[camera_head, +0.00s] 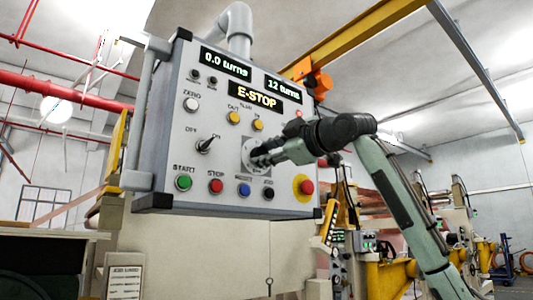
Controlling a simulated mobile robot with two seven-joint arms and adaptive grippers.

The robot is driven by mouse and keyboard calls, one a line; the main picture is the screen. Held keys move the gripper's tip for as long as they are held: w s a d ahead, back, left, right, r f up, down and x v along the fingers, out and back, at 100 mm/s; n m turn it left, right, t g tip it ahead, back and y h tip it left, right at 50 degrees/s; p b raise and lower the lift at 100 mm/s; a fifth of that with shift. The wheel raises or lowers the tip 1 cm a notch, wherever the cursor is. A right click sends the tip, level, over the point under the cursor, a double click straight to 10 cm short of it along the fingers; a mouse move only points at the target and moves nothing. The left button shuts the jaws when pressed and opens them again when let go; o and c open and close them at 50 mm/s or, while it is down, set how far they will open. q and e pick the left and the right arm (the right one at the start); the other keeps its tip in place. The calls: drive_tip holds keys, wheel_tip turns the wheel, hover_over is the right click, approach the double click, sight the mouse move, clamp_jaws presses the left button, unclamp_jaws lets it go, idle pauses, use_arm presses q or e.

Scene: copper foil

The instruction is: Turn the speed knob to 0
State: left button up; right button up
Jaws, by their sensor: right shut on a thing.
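The speed knob sits on a pale dial plate (249,146) in the lower middle of the grey control panel (170,130). My right gripper (262,157) reaches in from the right with its fingers at the plate, shut on the knob. The fingers hide most of the knob and its pointer, so its setting cannot be read. The panel's displays read 0.0 turns (225,63), 12 turns (283,89) and E-STOP (256,98). My left gripper is not in view.
Around the knob are a black switch (205,144), a green START button (183,182), a red STOP button (216,186), a blue button (244,190), a black button (268,193) and a red button on a yellow ring (299,182). Yellow buttons (233,117) sit above.

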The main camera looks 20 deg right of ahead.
drive_tip(key=o, duration=1.2)
drive_tip(key=shift+c, duration=0.2)
drive_tip(key=shift+s, duration=0.15)
drive_tip(key=v, duration=1.1)
drive_tip(key=shift+s, duration=0.4)
drive_tip(key=shift+d, duration=0.1)
drive_tip(key=shift+f, duration=0.1)
